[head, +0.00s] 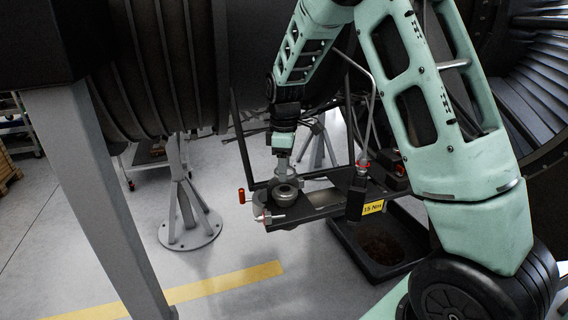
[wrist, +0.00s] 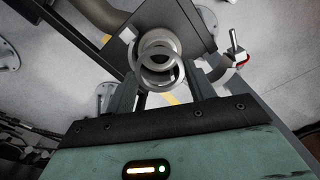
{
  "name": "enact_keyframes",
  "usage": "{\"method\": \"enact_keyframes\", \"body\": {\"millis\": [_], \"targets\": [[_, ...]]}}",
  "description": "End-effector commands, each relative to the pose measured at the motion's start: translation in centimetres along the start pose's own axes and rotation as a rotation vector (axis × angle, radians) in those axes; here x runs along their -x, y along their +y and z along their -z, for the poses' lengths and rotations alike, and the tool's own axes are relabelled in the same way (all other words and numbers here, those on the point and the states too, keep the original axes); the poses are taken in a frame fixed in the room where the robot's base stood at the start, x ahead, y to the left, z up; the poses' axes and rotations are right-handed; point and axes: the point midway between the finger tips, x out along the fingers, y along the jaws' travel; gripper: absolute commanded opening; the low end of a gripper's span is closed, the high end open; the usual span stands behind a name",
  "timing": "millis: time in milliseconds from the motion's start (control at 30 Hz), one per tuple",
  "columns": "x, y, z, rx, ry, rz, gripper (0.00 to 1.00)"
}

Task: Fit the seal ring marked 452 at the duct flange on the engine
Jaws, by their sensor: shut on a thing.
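The duct flange (wrist: 139,76) shows in the wrist view as a grey round mouth on a dark bracket. In the head view the flange (head: 285,196) sits at the left end of that bracket. My gripper (wrist: 161,70) is shut on a thin silver seal ring (wrist: 160,42), one finger on each side. The ring overlaps the flange in the wrist view, a little off its centre; I cannot tell whether they touch. In the head view my gripper (head: 282,171) points down just above the flange, and the ring is hard to make out. No number is readable.
A red-handled clamp (head: 242,196) is beside the flange, and a tool with a yellow "15 Nm" label (head: 373,207) is to its right. A black tray (head: 385,258) lies below. A grey stand (head: 188,225) and a thick post (head: 100,190) are left. Dark engine casing hangs above.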

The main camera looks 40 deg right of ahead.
Motion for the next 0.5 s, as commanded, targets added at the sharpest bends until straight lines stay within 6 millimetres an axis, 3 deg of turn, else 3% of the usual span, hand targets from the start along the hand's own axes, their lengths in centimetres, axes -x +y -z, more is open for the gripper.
{"method": "enact_keyframes", "body": {"millis": [500], "targets": [[-3.7,0.0,0.0,0.000,0.000,0.000,0.27]]}}
